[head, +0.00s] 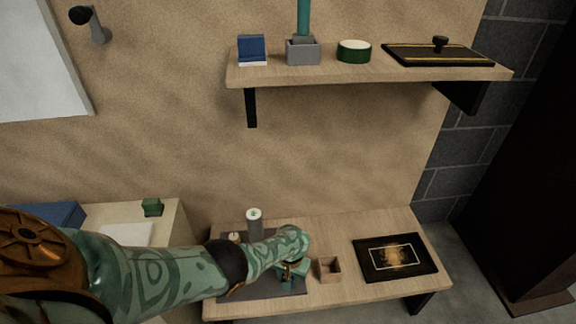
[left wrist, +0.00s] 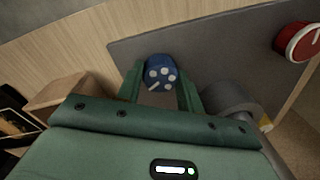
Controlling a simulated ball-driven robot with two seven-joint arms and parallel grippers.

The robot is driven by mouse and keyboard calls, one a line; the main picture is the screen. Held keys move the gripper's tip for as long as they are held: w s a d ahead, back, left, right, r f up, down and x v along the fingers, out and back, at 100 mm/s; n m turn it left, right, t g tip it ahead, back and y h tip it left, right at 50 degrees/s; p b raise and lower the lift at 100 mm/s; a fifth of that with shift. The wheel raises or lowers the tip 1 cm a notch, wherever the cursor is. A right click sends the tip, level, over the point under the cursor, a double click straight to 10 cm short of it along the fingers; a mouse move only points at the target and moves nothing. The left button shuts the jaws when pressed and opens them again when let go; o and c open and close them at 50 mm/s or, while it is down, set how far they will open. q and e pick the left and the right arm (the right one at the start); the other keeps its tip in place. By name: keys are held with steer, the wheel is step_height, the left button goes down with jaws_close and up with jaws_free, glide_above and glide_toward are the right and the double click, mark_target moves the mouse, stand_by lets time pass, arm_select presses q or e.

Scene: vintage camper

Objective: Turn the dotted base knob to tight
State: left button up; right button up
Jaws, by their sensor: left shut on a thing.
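A blue knob (left wrist: 160,72) with several white dots and a short white line on its face shows in the left wrist view. It sits between the two green fingers of my left gripper (left wrist: 161,88), which is shut on its sides. The white line points toward the lower left of that view. In the head view my left gripper (head: 291,271) is low over the right part of the dark grey panel (head: 262,290); the knob is hidden there. No tight mark is legible. My right gripper is in neither view.
A red knob (left wrist: 298,42) and a grey cylinder (left wrist: 230,96) stand near the blue knob. On the low bench are a small wooden box (head: 329,276) and a black framed picture (head: 370,272). A loaded shelf (head: 330,78) hangs above.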

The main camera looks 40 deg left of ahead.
arm_select(q)
steer(key=m, duration=0.4)
steer(key=shift+m, duration=0.3)
steer(key=m, duration=0.9)
steer(key=shift+s+t, duration=0.1)
steer(key=shift+t, duration=0.2)
steer(key=m, duration=0.3)
steer(key=shift+m, duration=1.9)
steer(key=shift+h, duration=0.3)
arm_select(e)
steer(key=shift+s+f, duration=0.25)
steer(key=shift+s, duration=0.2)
arm_select(q)
steer(key=shift+m, duration=0.4)
